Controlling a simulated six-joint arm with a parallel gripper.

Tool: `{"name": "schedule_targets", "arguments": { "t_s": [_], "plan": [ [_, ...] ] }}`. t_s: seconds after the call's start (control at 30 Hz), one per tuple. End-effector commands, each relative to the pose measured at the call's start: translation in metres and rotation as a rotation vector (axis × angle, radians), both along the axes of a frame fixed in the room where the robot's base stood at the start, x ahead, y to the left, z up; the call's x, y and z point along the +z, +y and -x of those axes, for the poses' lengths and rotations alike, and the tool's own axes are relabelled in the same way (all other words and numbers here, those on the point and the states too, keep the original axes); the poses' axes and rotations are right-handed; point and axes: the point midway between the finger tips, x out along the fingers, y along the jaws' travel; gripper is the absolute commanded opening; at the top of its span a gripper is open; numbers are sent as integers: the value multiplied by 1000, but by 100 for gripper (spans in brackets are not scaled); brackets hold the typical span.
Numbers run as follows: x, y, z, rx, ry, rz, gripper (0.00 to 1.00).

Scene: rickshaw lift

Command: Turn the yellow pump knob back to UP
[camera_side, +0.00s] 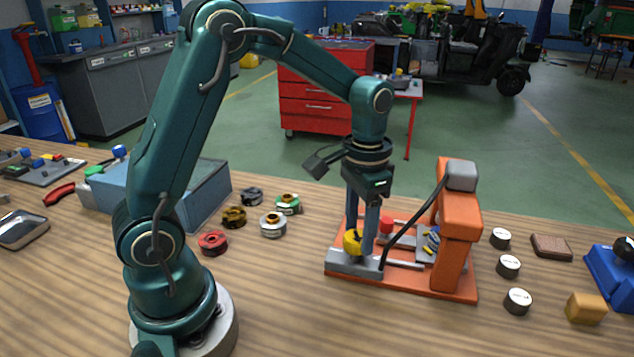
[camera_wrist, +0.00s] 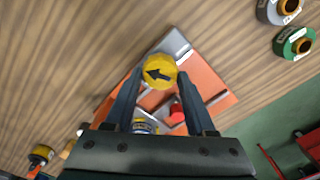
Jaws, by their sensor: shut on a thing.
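The yellow pump knob (camera_wrist: 160,70) sits on the grey block at one corner of the orange pump base. In the wrist view its black arrow points left. My gripper (camera_wrist: 155,78) is shut on the knob, with one finger on either side of it. In the side view the knob (camera_side: 352,242) shows low between the fingers of my gripper (camera_side: 360,240), which points straight down. The fingers cover part of the knob there. The orange pump stand (camera_side: 458,225) rises at the right of the base. I cannot read any UP mark.
A red button (camera_side: 386,225) is close behind the fingers, and a black hose curves beside them. Several ringed parts, including a red one (camera_side: 213,243), lie left of the pump. White-topped discs (camera_side: 508,266) lie to its right. The front table area is clear.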

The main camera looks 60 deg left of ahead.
Motion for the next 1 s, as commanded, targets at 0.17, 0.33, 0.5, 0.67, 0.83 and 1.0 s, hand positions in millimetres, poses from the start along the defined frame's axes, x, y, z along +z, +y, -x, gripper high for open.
{"name": "schedule_targets", "arguments": {
  "t_s": [0.17,0.33,0.5,0.67,0.83,1.0],
  "plan": [
    [1,0,-1,169,-4,2,0],
    [1,1,-1,330,-4,3,0],
    [1,1,-1,492,-4,3,0],
    [1,2,0,643,-4,3,0],
    [1,3,0,799,-4,3,0],
    [1,3,0,938,-4,2,0]
  ]
}}
